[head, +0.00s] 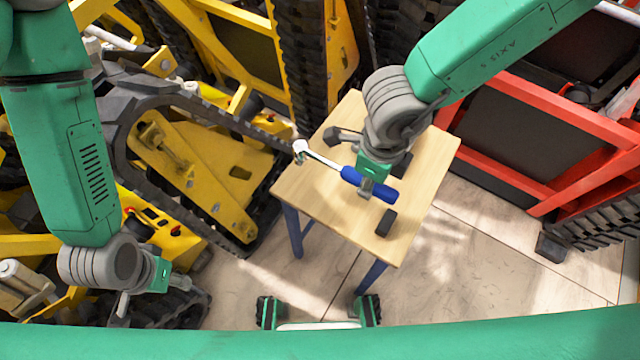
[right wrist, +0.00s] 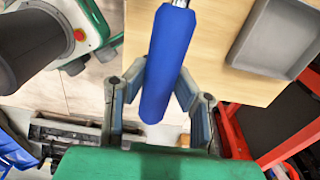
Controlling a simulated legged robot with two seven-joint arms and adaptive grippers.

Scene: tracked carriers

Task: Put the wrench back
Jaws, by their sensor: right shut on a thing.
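The wrench has a blue handle (head: 352,176) and a shiny metal head (head: 300,150) that points left in the head view. My right gripper (head: 372,183) is over the wooden table, shut on the blue handle. In the right wrist view, the fingers (right wrist: 165,85) close around the handle (right wrist: 166,60), and the metal shank runs out of the top edge. The wrench's height above the table is hard to judge. My left gripper (head: 128,300) hangs at the lower left, away from the table; its fingers are too small and dark to read.
The wooden table (head: 310,190) has blue legs. A grey tray (right wrist: 270,62) lies on it in the right wrist view. A dark block (head: 386,222) shows near its front right edge. Yellow tracked carriers (head: 215,165) stand left, a red one (head: 500,180) right.

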